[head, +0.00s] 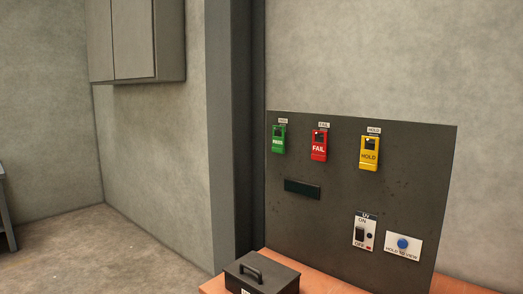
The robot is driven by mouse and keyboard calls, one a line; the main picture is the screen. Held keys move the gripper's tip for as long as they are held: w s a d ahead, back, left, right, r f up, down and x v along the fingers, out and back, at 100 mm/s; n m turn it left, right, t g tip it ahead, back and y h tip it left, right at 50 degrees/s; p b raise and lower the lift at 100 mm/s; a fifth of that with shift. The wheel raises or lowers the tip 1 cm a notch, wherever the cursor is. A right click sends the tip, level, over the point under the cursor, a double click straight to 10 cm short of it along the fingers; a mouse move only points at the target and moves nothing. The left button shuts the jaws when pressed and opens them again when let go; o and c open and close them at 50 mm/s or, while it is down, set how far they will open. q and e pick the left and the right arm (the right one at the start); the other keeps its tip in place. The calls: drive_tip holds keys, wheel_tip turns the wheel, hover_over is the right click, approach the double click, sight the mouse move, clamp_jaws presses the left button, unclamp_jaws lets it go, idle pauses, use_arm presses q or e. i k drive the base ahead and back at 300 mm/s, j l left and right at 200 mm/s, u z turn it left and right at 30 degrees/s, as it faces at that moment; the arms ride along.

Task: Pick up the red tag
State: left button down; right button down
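The red tag (319,146), marked FAIL, hangs on the dark upright panel (335,215) under a small white FAIL label. A green tag (279,140) hangs to its left and a yellow HOLD tag (369,154) hangs to its right. All three tags hang apart from one another. Neither of my grippers shows in the head view.
Below the tags the panel has a dark slot or strip (302,189), a UV on/off switch (364,232) and a blue HOLD TO VIEW button (403,244). A dark box with a handle (262,276) stands on the orange-brown bench (317,270). Open floor (100,255) lies left.

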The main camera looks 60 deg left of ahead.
sight(319, 149)
drive_tip(key=u, duration=1.75)
